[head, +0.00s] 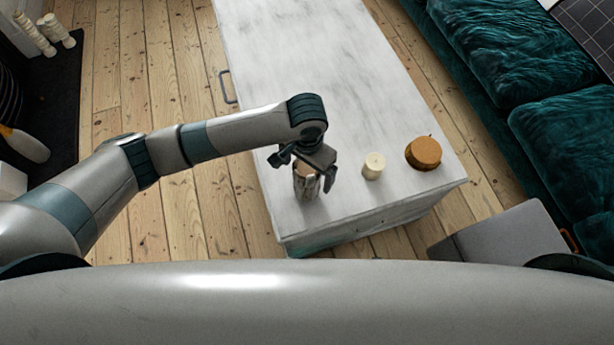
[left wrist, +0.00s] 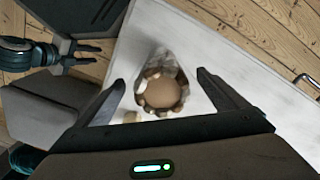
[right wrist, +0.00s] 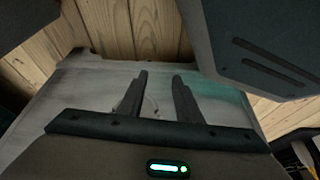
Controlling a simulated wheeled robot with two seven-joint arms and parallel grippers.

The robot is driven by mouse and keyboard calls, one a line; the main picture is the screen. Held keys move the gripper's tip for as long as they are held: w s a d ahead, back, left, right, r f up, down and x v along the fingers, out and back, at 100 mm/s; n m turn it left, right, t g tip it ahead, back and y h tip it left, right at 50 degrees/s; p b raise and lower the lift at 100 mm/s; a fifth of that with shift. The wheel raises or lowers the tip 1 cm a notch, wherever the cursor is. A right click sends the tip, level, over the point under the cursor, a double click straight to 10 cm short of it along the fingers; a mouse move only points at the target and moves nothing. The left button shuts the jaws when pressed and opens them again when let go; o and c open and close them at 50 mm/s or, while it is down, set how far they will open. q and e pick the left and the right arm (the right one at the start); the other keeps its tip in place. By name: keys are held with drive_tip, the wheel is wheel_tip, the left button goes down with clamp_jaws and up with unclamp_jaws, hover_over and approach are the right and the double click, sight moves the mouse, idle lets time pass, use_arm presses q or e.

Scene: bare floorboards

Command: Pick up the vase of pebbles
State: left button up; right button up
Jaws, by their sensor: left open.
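The vase of pebbles (head: 307,184) stands near the front left corner of the white marbled table (head: 340,75). In the left wrist view the vase (left wrist: 162,90) shows from above, with pebbles around a round tan centre. My left gripper (head: 306,168) is right over the vase, its fingers pointing down. In the left wrist view the open fingers (left wrist: 160,85) lie to either side of the vase with gaps; I cannot tell how far down they reach.
A cream candle (head: 374,166) and a round orange-brown pot (head: 423,153) stand on the table to the right of the vase. A teal sofa (head: 500,60) is at the right. The table's far part is clear.

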use_arm(q)
drive_tip(key=f, duration=0.4)
drive_tip(key=shift+w+f, duration=0.2)
drive_tip(key=shift+f, duration=0.1)
drive_tip(key=shift+c, duration=0.3)
drive_tip(key=c, duration=2.1)
drive_tip(key=shift+w+r, duration=0.1)
